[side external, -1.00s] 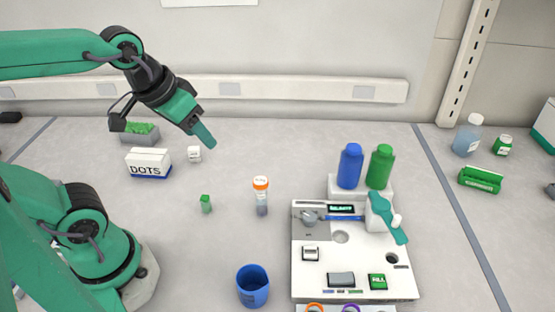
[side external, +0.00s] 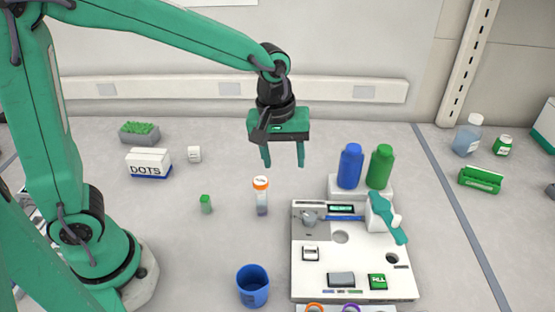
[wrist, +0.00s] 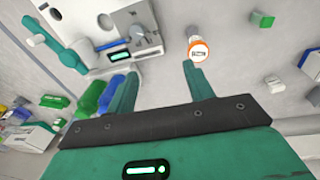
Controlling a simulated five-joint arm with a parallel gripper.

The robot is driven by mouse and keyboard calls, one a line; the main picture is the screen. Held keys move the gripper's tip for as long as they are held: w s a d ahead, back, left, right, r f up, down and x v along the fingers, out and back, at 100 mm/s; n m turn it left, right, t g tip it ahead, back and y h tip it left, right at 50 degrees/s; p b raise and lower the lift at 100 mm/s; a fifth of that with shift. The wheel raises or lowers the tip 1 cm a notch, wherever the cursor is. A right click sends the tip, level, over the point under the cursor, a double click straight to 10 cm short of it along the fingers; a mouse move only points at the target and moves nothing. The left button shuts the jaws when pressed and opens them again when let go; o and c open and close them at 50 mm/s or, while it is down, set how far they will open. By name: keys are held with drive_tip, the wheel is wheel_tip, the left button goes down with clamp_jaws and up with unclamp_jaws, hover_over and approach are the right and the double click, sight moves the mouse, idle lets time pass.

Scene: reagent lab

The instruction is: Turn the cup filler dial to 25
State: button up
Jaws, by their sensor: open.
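The cup filler (side external: 305,275) is a white panel at the right in the side view, and it shows upside down in the wrist view (wrist: 77,20). A grey knob (side external: 309,217), which looks like its dial, sits at its upper left beside a small lit display (side external: 341,209). In the wrist view the knob (wrist: 138,33) lies beyond the left fingertip, and the display (wrist: 113,54) is too small to read. My gripper (side external: 284,164) is open and empty, pointing down above and behind the orange-capped vial (side external: 261,198), apart from the knob.
Blue (side external: 350,166) and green (side external: 380,168) bottles stand behind the panel. A green lever (side external: 388,217) juts over its right side. A blue cup (side external: 252,286) stands left of the panel.

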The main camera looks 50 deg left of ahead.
sight(310, 216)
drive_tip(key=w+d+f+n, duration=0.1)
drive_tip(key=d+f, duration=0.1)
drive_tip(key=w+d+f+n+g, duration=0.1)
drive_tip(key=d+f, duration=0.1)
drive_tip(key=w+d+f+n, duration=0.1)
drive_tip(key=d+f, duration=0.1)
drive_tip(key=f, duration=0.1)
drive_tip(key=shift+w+g, duration=0.15)
drive_tip(key=shift+g, duration=0.15)
drive_tip(key=shift+f, duration=0.1)
drive_tip(key=shift+a+f, duration=0.1)
drive_tip(key=shift+f, duration=3.75)
drive_tip(key=shift+c, duration=0.2)
drive_tip(key=c, duration=0.9)
